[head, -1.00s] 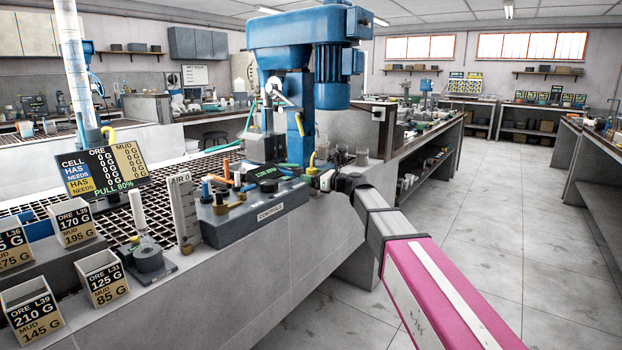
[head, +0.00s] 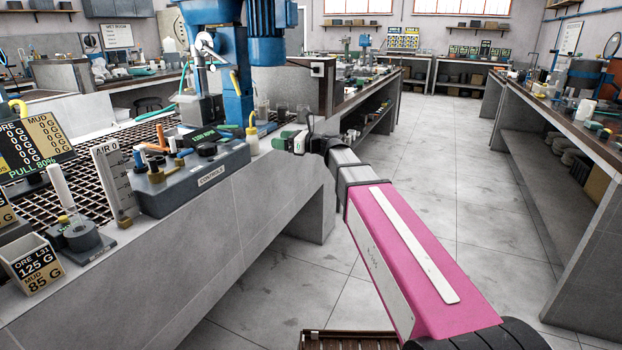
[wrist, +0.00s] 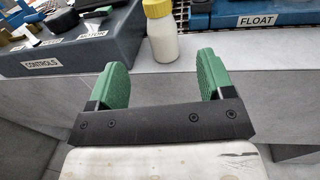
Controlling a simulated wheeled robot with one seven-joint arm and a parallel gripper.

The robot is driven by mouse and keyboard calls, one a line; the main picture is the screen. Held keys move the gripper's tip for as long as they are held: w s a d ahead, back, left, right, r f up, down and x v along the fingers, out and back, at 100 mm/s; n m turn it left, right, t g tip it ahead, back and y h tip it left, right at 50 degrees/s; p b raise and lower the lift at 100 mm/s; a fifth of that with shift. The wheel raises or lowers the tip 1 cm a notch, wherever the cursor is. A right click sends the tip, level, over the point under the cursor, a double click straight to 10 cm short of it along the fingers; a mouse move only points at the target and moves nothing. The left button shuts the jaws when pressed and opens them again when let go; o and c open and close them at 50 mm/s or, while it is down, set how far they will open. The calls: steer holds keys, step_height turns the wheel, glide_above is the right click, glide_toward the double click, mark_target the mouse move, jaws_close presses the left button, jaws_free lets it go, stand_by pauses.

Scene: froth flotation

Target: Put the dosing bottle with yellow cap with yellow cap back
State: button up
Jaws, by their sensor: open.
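The dosing bottle with the yellow cap (head: 252,136) stands upright on the bench near its front edge, just right of the controls box. In the wrist view the bottle (wrist: 163,40) has a white body and a yellow cap, and stands beyond my fingertips, roughly between their lines. My gripper (wrist: 160,75) has two green fingers spread apart with nothing between them. In the head view my gripper (head: 288,142) is at the bench's front edge, right of the bottle and apart from it.
The grey controls box (head: 195,180) stands left of the bottle; its label also shows in the wrist view. A blue machine (head: 232,70) rises behind. A FLOAT-labelled blue part (wrist: 258,15) lies right of the bottle. Glass beakers (head: 280,110) stand nearby. The floor aisle (head: 430,180) is clear.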

steer(key=s+d+f+n+g+h, duration=0.1)
steer(key=s+d+f+n+h, duration=0.3)
steer(key=f, duration=0.4)
steer(key=s+d+f+n+h, duration=0.25)
steer(key=d+f, duration=0.35)
steer(key=f, duration=0.3)
steer(key=s+d+f+n+g+h, duration=0.1)
steer(key=s+d+f+n+h, duration=0.3)
steer(key=f, duration=0.4)
steer(key=s+d+f+n+g+h, duration=0.1)
steer(key=s+d+f+n+h, duration=0.1)
steer(key=d, duration=0.4)
steer(key=s+d+f+n+h, duration=0.2)
steer(key=s+d+f+n, duration=0.3)
steer(key=d+f, duration=0.1)
steer(key=s+d+f+n+g+h, duration=0.1)
steer(key=s+d+f+n+h, duration=0.2)
steer(key=d, duration=0.4)
step_height(320, 180, down, 2)
steer(key=shift+s+g, duration=0.3)
steer(key=shift+s, duration=0.35)
steer(key=shift+n, duration=0.25)
